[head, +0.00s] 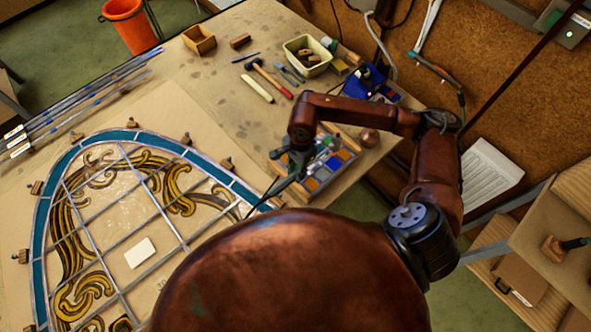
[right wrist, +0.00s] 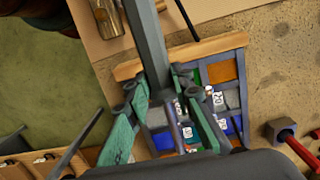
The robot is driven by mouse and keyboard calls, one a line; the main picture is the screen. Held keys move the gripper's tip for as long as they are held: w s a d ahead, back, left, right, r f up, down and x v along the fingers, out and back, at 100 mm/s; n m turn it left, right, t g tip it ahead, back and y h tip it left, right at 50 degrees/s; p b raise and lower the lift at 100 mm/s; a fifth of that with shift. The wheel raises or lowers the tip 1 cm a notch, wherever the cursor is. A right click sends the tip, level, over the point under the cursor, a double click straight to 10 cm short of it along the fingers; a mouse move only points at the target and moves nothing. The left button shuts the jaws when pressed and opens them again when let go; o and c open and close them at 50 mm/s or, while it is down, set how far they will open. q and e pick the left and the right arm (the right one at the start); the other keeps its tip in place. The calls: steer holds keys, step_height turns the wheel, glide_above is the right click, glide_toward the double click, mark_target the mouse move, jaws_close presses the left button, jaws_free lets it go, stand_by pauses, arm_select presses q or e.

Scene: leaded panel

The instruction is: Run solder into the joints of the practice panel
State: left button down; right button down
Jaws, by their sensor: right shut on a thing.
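The practice panel (head: 131,136) lies flat at the left of the head view. It is arched, with a teal border, amber scroll pieces and grey lead lines; its lower part is cut off or hidden by my body. My right gripper (head: 283,182) is right of the panel, near the sectioned tray. In the right wrist view its teal-padded fingers (right wrist: 168,130) are closed around a dark grey bar (right wrist: 148,45). I cannot tell what kind of tool the bar is. In the head view a dark tapered end (head: 262,201) points toward the panel's right edge. My left gripper is not in view.
A tray of coloured pieces (head: 336,164) lies below my right arm. A blue stand (head: 362,80), a cream bin (head: 309,55), a hammer (head: 272,80) and a wooden box (head: 199,40) stand or lie behind. Wooden blocks (head: 226,163) edge the panel. Lead strips lie at left.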

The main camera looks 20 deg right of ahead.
stand_by(0.7)
steer(key=shift+a+b, duration=0.1)
steer(key=shift+b, duration=0.35)
steer(key=shift+f, duration=0.25)
steer(key=shift+b, duration=0.7)
stand_by(1.5)
stand_by(0.7)
steer(key=shift+r, duration=0.6)
steer(key=shift+r+p, duration=0.8)
steer(key=shift+r, duration=1.6)
